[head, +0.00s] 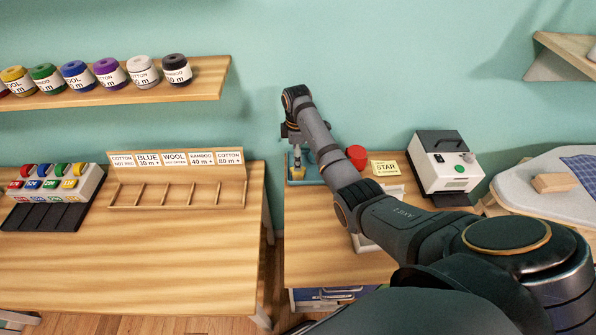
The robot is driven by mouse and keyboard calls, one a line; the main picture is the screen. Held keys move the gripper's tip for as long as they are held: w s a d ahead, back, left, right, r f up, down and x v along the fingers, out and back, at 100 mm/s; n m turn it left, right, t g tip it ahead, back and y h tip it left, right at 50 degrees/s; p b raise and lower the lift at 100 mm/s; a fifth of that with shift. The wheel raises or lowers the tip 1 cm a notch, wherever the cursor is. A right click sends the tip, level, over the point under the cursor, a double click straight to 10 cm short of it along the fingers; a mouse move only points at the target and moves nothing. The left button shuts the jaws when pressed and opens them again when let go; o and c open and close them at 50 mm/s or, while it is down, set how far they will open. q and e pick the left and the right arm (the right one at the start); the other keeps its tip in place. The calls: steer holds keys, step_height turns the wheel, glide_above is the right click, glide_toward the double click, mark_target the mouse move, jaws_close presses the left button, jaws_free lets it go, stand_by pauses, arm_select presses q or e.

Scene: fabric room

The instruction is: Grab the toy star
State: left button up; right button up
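My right arm comes in from the lower right and reaches over the right-hand table. Its gripper (297,158) points down at the table's back left corner. A small yellow thing (299,171) is right at the fingertips, over or on a teal tray (309,180). It may be the toy star, but its shape is too small to make out. I cannot tell whether the fingers are closed on it. A yellow card reading STAR (385,168) stands at the back of this table. My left gripper is out of view.
A red round thing (357,153) is close right of my forearm. A white machine (446,165) stands further right, near an ironing board (555,200). The left table (130,262) holds a labelled wooden rack (177,200); its front is clear. Thread spools sit on a wall shelf (212,82).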

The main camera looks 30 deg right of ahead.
steer(key=shift+s+f, duration=0.15)
steer(key=shift+f, duration=0.1)
step_height(320, 180, down, 4)
steer(key=shift+s+p, duration=0.15)
steer(key=shift+p, duration=0.4)
steer(key=shift+f, duration=0.3)
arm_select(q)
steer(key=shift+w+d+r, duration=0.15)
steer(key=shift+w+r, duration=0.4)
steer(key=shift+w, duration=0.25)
arm_select(e)
steer(key=c, duration=1)
